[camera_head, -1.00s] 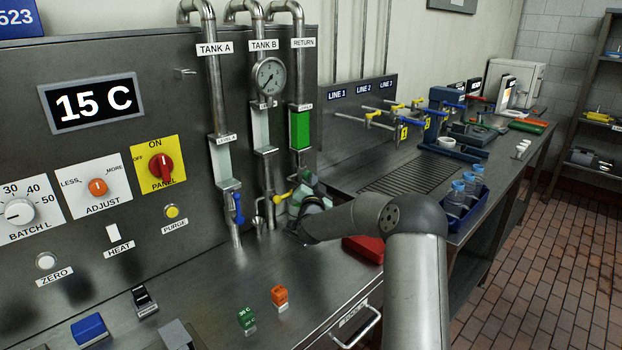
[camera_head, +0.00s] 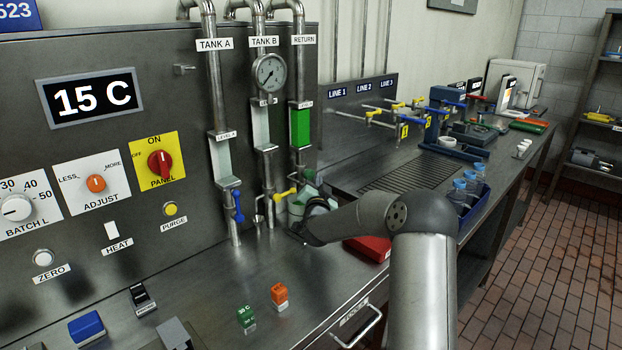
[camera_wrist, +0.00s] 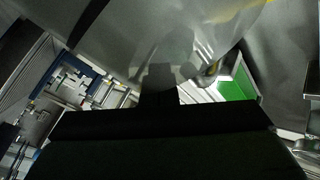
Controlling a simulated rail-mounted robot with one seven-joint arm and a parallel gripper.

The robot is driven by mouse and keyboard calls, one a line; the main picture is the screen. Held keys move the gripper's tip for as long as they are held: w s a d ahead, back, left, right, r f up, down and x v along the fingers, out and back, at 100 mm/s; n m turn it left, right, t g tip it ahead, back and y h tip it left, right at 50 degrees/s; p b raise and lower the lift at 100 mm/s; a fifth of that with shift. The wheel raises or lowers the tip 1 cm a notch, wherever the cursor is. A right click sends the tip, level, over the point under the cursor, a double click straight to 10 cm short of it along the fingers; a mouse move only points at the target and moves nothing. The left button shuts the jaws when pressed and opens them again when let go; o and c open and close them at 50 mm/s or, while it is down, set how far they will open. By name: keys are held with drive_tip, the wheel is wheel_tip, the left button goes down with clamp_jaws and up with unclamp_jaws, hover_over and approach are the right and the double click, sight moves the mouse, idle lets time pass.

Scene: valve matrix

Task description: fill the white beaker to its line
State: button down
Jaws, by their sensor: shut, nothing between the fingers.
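No vessel shows clearly as a white beaker with a line. A pale vessel (camera_head: 296,207) stands under the RETURN pipe, partly hidden by my arm; I cannot tell if it is the beaker. A yellow valve handle (camera_head: 286,194) is just left of it, and a blue valve handle (camera_head: 238,206) is on the TANK A pipe. My gripper (camera_wrist: 160,78) is shut and empty; its dark body fills the bottom of the wrist view. In the head view it is mostly hidden by my wrist near the pale vessel. The green RETURN gauge (camera_head: 300,128) also shows in the wrist view (camera_wrist: 236,84).
A red box (camera_head: 368,248) lies right of my wrist. Blue-capped bottles (camera_head: 468,187) are in a blue tray at right. A drain grate (camera_head: 412,177) lies beneath the LINE taps.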

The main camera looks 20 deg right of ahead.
drive_tip(key=s+b, duration=0.1)
drive_tip(key=s+d, duration=0.1)
drive_tip(key=s, duration=0.1)
drive_tip(key=s+d+b, duration=0.1)
drive_tip(key=shift+s+b, duration=0.3)
drive_tip(key=shift+b, duration=0.05)
drive_tip(key=shift+d, duration=0.1)
idle(0.5)
